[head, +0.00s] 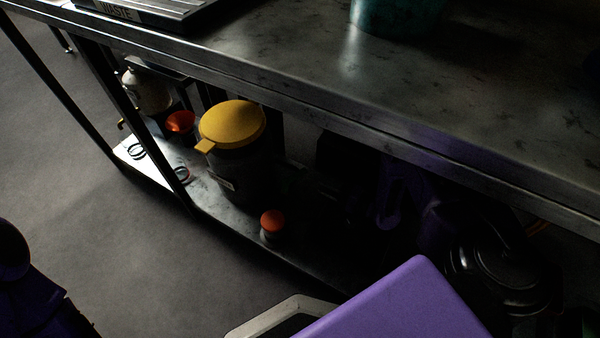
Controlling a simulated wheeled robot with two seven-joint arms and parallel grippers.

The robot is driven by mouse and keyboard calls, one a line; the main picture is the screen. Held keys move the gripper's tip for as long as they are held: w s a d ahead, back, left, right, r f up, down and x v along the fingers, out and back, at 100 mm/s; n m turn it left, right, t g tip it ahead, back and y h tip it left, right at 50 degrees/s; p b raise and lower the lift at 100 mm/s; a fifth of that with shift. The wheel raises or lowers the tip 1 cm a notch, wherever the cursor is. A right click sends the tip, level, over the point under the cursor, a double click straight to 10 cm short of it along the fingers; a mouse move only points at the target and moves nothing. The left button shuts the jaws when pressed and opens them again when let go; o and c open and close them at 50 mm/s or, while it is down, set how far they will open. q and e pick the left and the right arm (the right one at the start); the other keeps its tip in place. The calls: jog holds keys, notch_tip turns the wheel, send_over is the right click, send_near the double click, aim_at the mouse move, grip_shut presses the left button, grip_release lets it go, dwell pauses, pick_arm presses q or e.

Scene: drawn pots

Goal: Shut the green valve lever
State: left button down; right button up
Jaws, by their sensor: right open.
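I cannot make out a green valve lever in the head view. My right arm is in the dark under the steel bench, at the right. Its gripper (345,175) is black and purple, open, and points left over the lower shelf. Deep shadow hides most of its fingers. I see nothing held in it. At the lower left edge a purple and black part of mine shows, but my left gripper does not.
The steel bench (470,130) carries a teal pot (400,14) and a metal tray (170,10). The lower shelf (215,195) holds a yellow-lidded container (233,125), a red-orange cup (181,122), an orange-topped item (272,222) and a pale bottle (148,92). Floor at left is clear.

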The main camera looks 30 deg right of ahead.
aim_at(303, 175)
jog(key=b+x, duration=0.3)
jog(key=x, duration=0.6)
jog(key=shift+w+a, duration=0.1)
jog(key=shift+w, duration=0.25)
jog(key=shift+w+a, duration=0.1)
jog(key=shift+w, duration=0.1)
pick_arm(q)
jog(key=f, duration=0.3)
jog(key=shift+s+d+m+g+h, duration=0.15)
jog(key=shift+s+m+g+h, duration=0.15)
jog(key=shift+s, duration=0.1)
pick_arm(e)
grip_shut()
